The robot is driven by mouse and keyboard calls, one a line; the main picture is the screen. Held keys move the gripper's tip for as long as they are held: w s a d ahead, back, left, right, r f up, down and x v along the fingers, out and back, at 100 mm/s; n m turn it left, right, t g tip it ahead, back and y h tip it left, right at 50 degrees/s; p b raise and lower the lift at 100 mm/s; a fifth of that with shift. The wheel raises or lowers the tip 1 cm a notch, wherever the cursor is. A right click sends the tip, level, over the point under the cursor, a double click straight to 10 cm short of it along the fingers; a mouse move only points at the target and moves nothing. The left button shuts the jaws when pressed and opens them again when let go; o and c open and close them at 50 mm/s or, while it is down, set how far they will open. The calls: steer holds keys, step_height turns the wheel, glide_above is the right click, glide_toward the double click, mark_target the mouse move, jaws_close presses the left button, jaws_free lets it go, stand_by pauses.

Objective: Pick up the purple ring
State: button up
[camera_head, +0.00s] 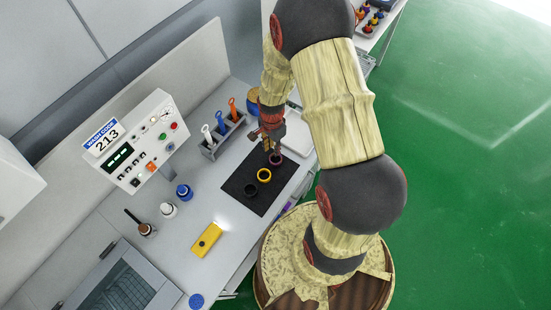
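The purple ring (275,160) lies on a black mat (235,187), near the mat's far right end. It looks dark pinkish-purple and sits in a row with a yellow ring (264,176) and a black ring (251,189). My gripper (274,151) points down right at the purple ring, with its fingertips just above or at the ring's far edge. The view is too small to tell whether the fingers touch the ring or how far apart they are.
A rack (222,138) with white, blue and orange tools stands behind the mat. A control panel (132,142), a blue bottle (184,192), a white bottle (168,210) and a yellow device (207,240) are to the left. A pale tray (297,134) lies right of my gripper.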

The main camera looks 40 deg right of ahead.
mark_target(273, 158)
steer(key=shift+f, duration=2.7)
steer(key=c, duration=0.3)
jaws_close()
